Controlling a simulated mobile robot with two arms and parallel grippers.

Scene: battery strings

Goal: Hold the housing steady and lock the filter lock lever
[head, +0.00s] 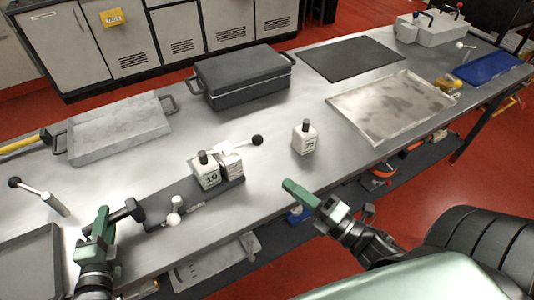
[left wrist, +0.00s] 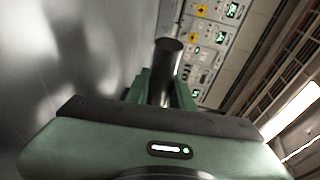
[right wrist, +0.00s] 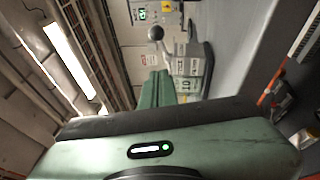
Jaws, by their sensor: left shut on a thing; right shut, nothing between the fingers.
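The housing (head: 232,187) is a dark base on the bench with two white blocks standing in it, the front one (head: 207,175) marked 10. A pale lever with a black ball knob (head: 257,140) points out to the right from behind the blocks. The knob also shows in the right wrist view (right wrist: 155,33). My left gripper (head: 104,220) is shut on the dark bar handle (head: 130,211) at the housing's left end; a dark cylinder (left wrist: 165,70) stands between its fingers. My right gripper (head: 292,187) is shut and empty, right of the housing and apart from the lever.
A white block marked 25 (head: 304,140) stands alone on the bench. Behind are a grey tray (head: 118,130), a dark case (head: 242,80) and a metal tray (head: 390,108). Another black-knobbed lever (head: 38,195) is far left.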

